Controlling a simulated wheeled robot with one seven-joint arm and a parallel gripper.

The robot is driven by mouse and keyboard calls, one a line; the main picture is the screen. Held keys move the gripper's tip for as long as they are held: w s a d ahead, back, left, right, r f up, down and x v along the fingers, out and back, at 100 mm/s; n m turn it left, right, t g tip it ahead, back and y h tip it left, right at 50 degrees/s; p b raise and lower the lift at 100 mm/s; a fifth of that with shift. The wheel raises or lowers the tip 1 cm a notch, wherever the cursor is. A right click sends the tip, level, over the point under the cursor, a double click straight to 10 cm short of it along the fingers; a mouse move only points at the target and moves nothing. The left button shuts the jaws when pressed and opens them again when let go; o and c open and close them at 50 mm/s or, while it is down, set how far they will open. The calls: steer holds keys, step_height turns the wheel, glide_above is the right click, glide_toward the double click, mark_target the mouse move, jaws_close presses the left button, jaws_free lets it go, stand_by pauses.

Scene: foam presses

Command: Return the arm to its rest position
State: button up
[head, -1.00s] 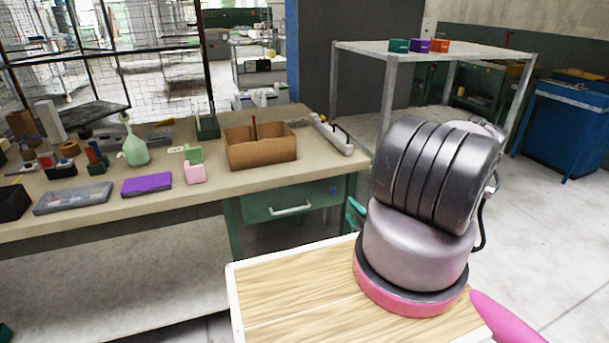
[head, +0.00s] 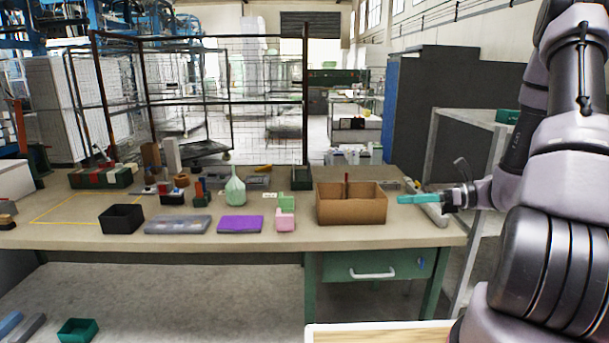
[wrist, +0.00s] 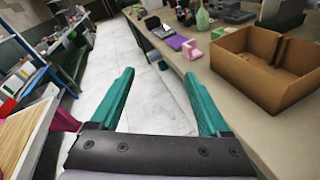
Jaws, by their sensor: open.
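My arm rises at the right of the head view, and my gripper (head: 408,199) with teal fingers points left, beside the cardboard box on the workbench. In the wrist view my gripper (wrist: 160,95) is open, its two teal fingers spread apart with only floor showing between them. Nothing is held. The cardboard box (head: 350,208) stands on the bench; it also shows close to the right finger in the wrist view (wrist: 262,75).
The workbench (head: 270,240) carries a purple block (head: 240,224), a pink block (head: 285,224), a green bottle (head: 235,190) and a black bin (head: 121,218). A grey table (head: 465,119) stands behind my arm. Open floor (wrist: 145,60) lies beside the bench.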

steer(key=s+a+r+n+t+h, duration=0.1)
steer(key=s+r+n+h, duration=0.5)
steer(key=s+r+n, duration=0.2)
steer(key=s+a+r+n+t+h, duration=0.1)
steer(key=s+r+n+t+h, duration=0.1)
steer(key=s+r+n+h, duration=0.5)
step_height(320, 180, up, 10)
steer(key=s+n, duration=0.1)
steer(key=n, duration=0.5)
steer(key=shift+s+f, duration=0.25)
steer(key=shift+s, duration=0.1)
